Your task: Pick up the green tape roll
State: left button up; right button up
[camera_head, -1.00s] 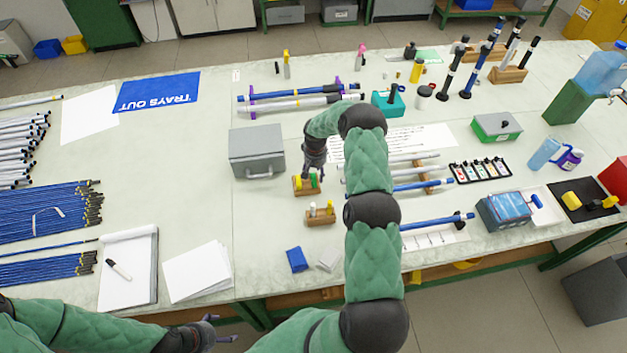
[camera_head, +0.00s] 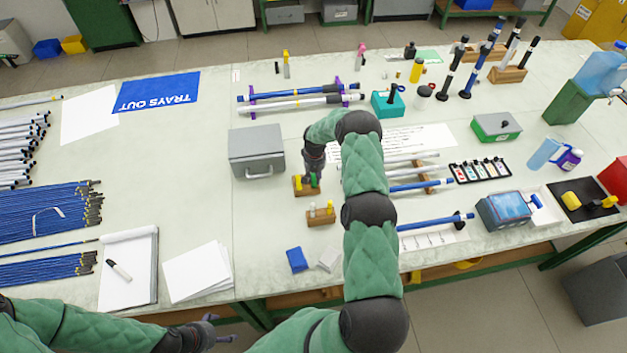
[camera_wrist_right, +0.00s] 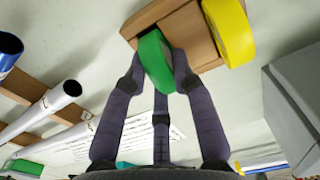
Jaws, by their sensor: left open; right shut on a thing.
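The green tape roll (camera_wrist_right: 155,60) is between the fingertips of my right gripper (camera_wrist_right: 160,68) in the right wrist view. The fingers are shut on it, at the wooden block (camera_wrist_right: 180,32). In the head view the green roll (camera_head: 313,180) shows just below my right gripper (camera_head: 313,172), on the wooden block (camera_head: 304,191). A yellow tape roll (camera_wrist_right: 229,30) sits beside it on the same block; it also shows in the head view (camera_head: 298,182). My left gripper (camera_head: 222,328) is open and empty at the table's front edge.
A grey metal box (camera_head: 257,152) stands left of the block. A second wooden block (camera_head: 320,217) with small pieces stands just in front. Rods on a wooden rack (camera_head: 425,178) lie to the right, behind my right arm.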

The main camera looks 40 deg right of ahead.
jog(key=shift+r, duration=0.15)
notch_tip(320, 180, up, 10)
jog(key=shift+f, duration=0.1)
dwell(0.4)
